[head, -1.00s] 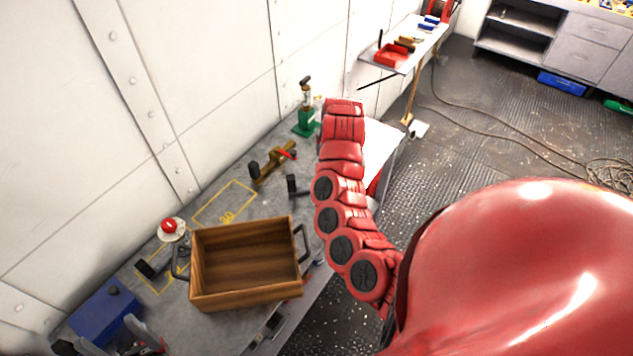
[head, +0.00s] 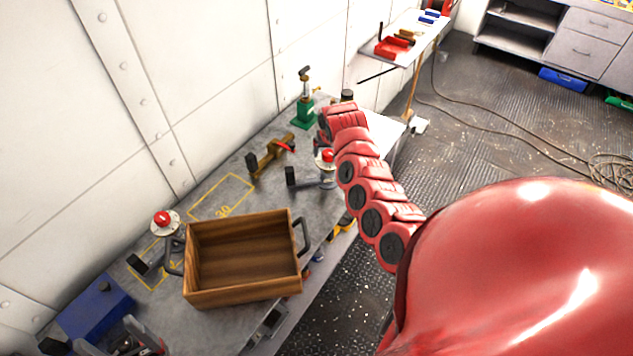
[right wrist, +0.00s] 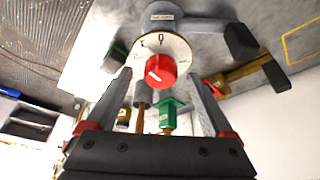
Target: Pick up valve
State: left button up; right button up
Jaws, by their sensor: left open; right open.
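A brass-coloured fitting (head: 268,160) with a red lever and a black end lies on the bench and looks like a valve. It also shows in the right wrist view (right wrist: 245,74). Next to it is a grey device (head: 327,166) with a red knob on a marked white dial. In the right wrist view this red knob (right wrist: 160,71) is centred between the open, empty fingers of my right gripper (right wrist: 158,100), with no clear contact. In the head view that gripper is largely hidden by my red arm. My left gripper (head: 118,338) appears at the bottom left, partly cut off, open.
A wooden box (head: 242,297) with side handles stands on the bench (head: 215,325). A second red-knob device (head: 164,222) and a blue box (head: 95,308) are left of it. A green-based tool (head: 304,112) stands beyond the brass fitting, near the white wall.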

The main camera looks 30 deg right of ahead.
jog(key=shift+b+x, duration=0.45)
jog(key=shift+x, duration=0.5)
jog(key=shift+a+r, duration=0.1)
jog(key=shift+r, duration=0.05)
grip_shut()
